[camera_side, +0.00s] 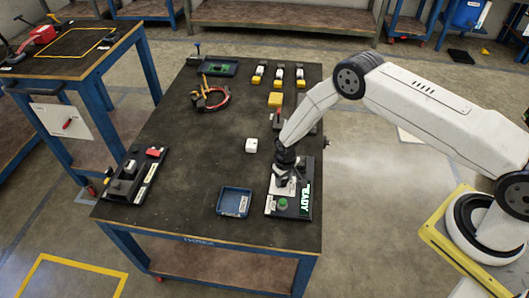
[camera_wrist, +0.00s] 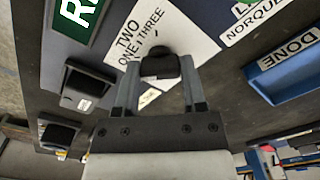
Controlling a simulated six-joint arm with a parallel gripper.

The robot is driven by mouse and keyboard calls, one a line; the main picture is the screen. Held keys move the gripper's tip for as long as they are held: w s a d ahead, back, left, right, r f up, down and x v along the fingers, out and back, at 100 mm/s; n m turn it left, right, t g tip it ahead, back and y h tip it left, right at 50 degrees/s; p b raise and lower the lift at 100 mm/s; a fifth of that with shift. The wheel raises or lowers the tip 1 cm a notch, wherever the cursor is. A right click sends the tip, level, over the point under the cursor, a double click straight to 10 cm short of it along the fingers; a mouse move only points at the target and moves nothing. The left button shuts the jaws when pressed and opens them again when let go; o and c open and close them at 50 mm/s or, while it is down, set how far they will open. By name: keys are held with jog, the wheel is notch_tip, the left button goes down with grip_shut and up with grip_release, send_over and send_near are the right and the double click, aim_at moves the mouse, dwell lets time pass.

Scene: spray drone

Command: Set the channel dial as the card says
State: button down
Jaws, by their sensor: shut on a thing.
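The channel dial's black knob (camera_wrist: 160,67) stands on a white plate printed ONE, TWO and THREE (camera_wrist: 128,38) in the wrist view. My gripper (camera_wrist: 158,75) has one finger on each side of the knob and is shut on it. Which mark the knob points to cannot be told. In the side view my gripper (camera_side: 284,168) reaches down onto the dial's white plate (camera_side: 282,187), on the black panel at the table's front right. The knob is hidden there. I cannot make out a readable card in either view.
The panel has a lit READY sign (camera_side: 305,197) and a green button (camera_side: 282,203). A blue DONE tray (camera_side: 234,202) sits left of it.

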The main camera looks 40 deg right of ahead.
aim_at(284, 179)
jog(key=shift+c, duration=0.8)
grip_release()
jog(key=shift+r, duration=0.1)
jog(key=shift+r, duration=3.85)
jog(key=shift+r, duration=0.1)
